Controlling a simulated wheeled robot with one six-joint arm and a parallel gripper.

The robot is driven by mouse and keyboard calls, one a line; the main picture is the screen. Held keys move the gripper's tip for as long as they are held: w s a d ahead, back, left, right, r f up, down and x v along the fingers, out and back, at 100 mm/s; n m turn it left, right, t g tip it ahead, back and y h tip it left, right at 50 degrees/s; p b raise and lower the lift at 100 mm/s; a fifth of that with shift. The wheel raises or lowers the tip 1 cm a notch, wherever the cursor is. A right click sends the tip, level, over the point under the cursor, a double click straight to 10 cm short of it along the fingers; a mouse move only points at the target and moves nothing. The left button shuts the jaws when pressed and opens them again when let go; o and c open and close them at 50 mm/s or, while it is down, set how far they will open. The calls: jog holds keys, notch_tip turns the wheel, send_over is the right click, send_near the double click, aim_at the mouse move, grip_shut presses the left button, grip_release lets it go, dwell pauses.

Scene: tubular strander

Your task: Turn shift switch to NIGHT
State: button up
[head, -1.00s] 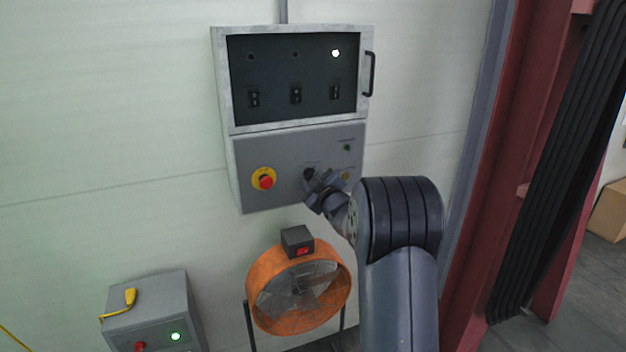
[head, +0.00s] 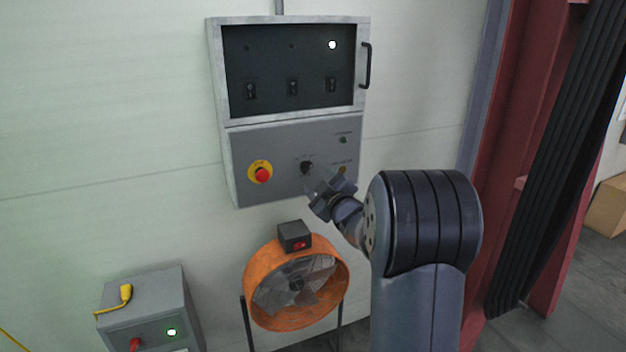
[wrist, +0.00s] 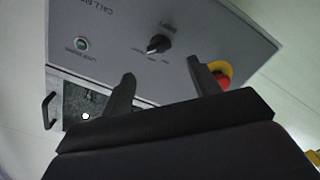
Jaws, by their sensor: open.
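The shift switch (head: 307,167) is a small black rotary knob on the sloped grey lower panel of the wall cabinet. In the wrist view the knob (wrist: 158,44) shows in front of my gripper, with small labels around it that are too blurred to read fully. My gripper (wrist: 160,80) is open and empty, its two dark fingers apart. The knob lies beyond the fingertips, between their lines, and is not touched. In the head view my gripper (head: 322,182) is just below and right of the knob. The knob's exact pointing is hard to tell.
A red emergency stop (head: 262,174) on a yellow ring sits left of the knob. A green lamp (head: 344,140) and a yellow button (head: 342,170) are to its right. An orange fan (head: 262,314) stands below, and a grey box (head: 150,290) at lower left.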

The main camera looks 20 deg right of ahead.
aim_at(307, 169)
jog(key=shift+s+d+b, duration=0.1)
jog(key=shift+s+b, duration=0.2)
jog(key=shift+s, duration=1.75)
jog(key=w+p, duration=0.1)
jog(key=w, duration=0.6)
jog(key=w+p, duration=0.1)
jog(key=w, duration=0.2)
jog(key=shift+w+a+p, duration=0.25)
jog(key=shift+w+p, duration=0.05)
jog(key=shift+p, duration=0.05)
jog(key=shift+w, duration=0.2)
jog(key=shift+s+n, duration=0.1)
jog(key=shift+n, duration=0.4)
